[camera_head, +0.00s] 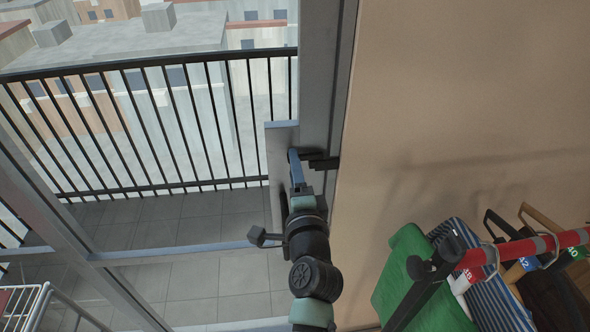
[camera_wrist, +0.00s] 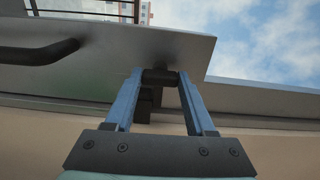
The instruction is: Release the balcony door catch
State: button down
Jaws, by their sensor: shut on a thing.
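The catch is a small black fitting (camera_head: 324,163) on the grey door frame (camera_head: 330,60), at the middle of the head view. In the wrist view the black catch (camera_wrist: 160,77) sits between the tips of my two blue fingers, under a grey plate (camera_wrist: 150,50). My gripper (camera_head: 294,156) is shut on the catch, and its fingers point up toward the frame. The plate (camera_head: 280,133) also shows behind the fingers in the head view. My gripper partly hides the catch there. A dark bar-like handle (camera_wrist: 38,53) is at the left of the wrist view.
A balcony with a black railing (camera_head: 150,65) and tiled floor (camera_head: 200,215) lies left. A beige wall (camera_head: 460,90) stands right of the frame. A red rail (camera_head: 530,245) with hung items and green cloth (camera_head: 415,280) is lower right. A white wire rack (camera_head: 30,305) is lower left.

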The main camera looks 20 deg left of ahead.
jog(key=shift+f, duration=0.1)
jog(key=shift+n+b, duration=7.8)
jog(key=shift+n, duration=1)
jog(key=shift+c, duration=1.2)
grip_release()
jog(key=shift+s, duration=0.1)
jog(key=b+v, duration=0.3)
jog(key=v, duration=1)
